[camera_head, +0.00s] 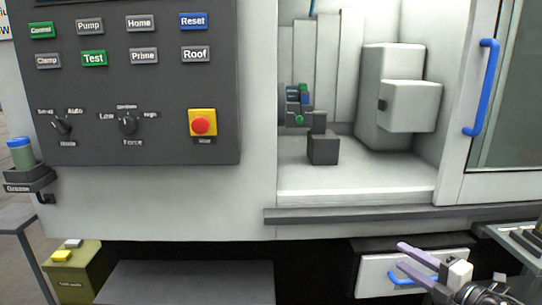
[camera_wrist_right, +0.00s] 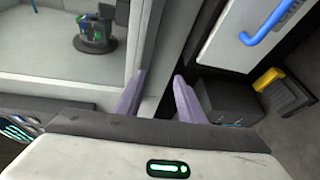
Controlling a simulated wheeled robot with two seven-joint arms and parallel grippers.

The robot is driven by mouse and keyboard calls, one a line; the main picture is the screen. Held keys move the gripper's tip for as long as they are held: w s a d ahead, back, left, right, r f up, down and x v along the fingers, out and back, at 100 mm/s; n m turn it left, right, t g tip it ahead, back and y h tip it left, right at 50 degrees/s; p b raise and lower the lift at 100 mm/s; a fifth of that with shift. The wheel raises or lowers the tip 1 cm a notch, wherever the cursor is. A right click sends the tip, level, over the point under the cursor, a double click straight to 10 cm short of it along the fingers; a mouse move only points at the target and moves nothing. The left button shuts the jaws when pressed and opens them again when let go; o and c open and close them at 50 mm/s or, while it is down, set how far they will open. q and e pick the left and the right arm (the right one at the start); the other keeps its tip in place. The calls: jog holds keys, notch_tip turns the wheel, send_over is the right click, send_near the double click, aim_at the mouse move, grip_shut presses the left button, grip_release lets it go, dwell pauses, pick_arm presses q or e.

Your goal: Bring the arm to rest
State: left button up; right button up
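My right gripper (camera_head: 413,247) is at the lower right of the head view, in front of the machine and below the ledge of its opening. Its two purple fingers are apart with nothing between them; the gap between the tips also shows in the right wrist view (camera_wrist_right: 160,80). Behind it is a white drawer front (camera_head: 375,278) with a blue handle (camera_head: 408,279). The fingers overlap the drawer in the picture; I see no hold on the handle. My left gripper is not in view.
The control panel (camera_head: 130,85) with labelled buttons and a red stop button (camera_head: 203,123) is at the upper left. The machine's open chamber (camera_head: 350,175) is in the middle. The glass door with a blue handle (camera_head: 482,88) is at the right. A grease cup (camera_head: 21,155) hangs at the left.

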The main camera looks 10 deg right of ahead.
jog(key=s+a+f+m+g+h+p, duration=0.1)
jog(key=s+a+f+m+g+p, duration=0.2)
jog(key=s+a+f+m, duration=1.05)
jog(key=s+a+f+m+g, duration=0.2)
jog(key=s+a+f, duration=0.1)
jog(key=s+a, duration=0.4)
jog(key=s+a+f+m+g+p, duration=0.1)
jog(key=s+a+f+m+g, duration=0.1)
jog(key=s+a, duration=0.6)
jog(key=shift+a+f+m, duration=0.4)
jog(key=shift+f+m, duration=0.1)
jog(key=shift+m, duration=0.35)
jog(key=shift+c, duration=0.6)
